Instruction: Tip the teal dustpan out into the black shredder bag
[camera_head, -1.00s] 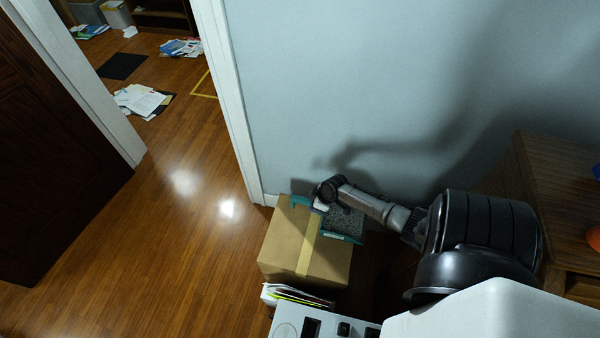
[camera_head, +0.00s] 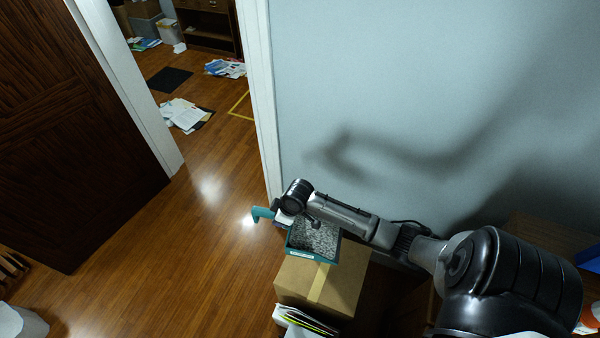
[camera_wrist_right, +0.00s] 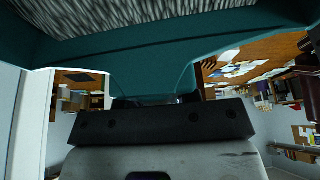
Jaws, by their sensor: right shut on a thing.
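The teal dustpan (camera_head: 307,257) is in my right gripper (camera_head: 284,214), above the cardboard box in the head view. Its pan holds a grey, shredded-looking load (camera_head: 315,236), and its teal handle end (camera_head: 262,214) sticks out to the left. In the right wrist view the teal dustpan (camera_wrist_right: 160,68) spans the top, with the grey striped load (camera_wrist_right: 150,12) at the upper edge. The fingertips themselves are mostly hidden. The black shredder bag cannot be made out. My left gripper is not in view.
A cardboard box (camera_head: 345,294) stands by the wall, with papers and folders (camera_head: 303,320) in front of it. A doorway with a white frame (camera_head: 262,105) opens onto a room with papers (camera_head: 186,114) on the floor.

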